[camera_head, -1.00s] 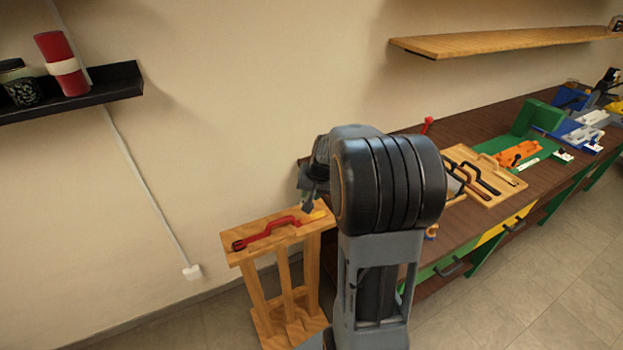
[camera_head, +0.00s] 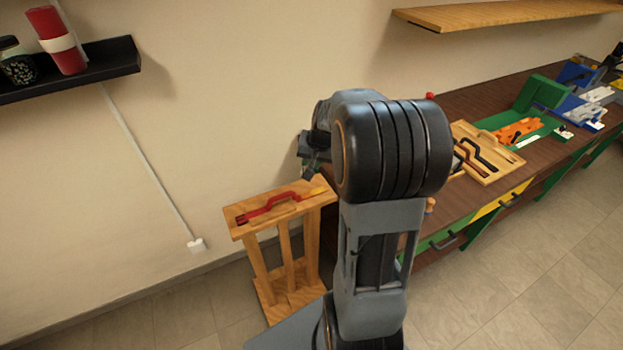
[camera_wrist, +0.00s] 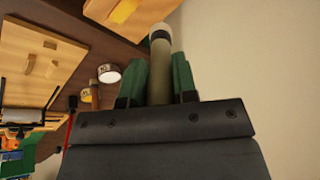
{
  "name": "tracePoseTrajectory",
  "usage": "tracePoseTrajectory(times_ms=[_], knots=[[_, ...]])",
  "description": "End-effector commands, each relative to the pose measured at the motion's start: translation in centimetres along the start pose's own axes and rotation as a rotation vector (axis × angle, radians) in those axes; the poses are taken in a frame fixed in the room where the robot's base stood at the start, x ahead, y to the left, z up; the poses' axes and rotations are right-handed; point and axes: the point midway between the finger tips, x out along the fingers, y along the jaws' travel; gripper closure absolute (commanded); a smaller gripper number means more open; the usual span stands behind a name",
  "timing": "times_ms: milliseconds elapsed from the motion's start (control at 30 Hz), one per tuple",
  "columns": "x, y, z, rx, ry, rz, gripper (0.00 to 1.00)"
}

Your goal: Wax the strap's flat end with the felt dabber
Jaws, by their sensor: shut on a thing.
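A red strap (camera_head: 270,206) with a raised middle lies along the top of a narrow wooden stand (camera_head: 240,230) in the head view. A small yellow piece (camera_head: 318,190) lies near the stand's right end. My gripper (camera_head: 311,172) is just above that end, mostly hidden behind my arm. In the wrist view, its green fingers (camera_wrist: 158,85) are shut on the felt dabber (camera_wrist: 160,50), a tan rod with a dark band and a pale tip. The tip points away from the gripper. I cannot tell whether it touches anything.
A dark brown bench (camera_head: 490,100) stands to the right, with a wooden tool board (camera_head: 490,160) and green, orange and blue fixtures. Two small tins (camera_wrist: 108,73) show in the wrist view. A black wall shelf (camera_head: 100,75) is at upper left.

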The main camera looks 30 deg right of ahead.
Motion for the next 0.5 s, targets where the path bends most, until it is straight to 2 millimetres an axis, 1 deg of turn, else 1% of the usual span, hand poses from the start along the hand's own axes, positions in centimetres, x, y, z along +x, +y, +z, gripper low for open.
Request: tracePoseTrajectory(times_ms=[167, 500], knots=[[0.0, -0.1, 0.1, -0.001, 0.001, 0.002, 0.97], [0.5, -1.2, 2.2, -0.002, 0.039, 0.053, 0.97]])
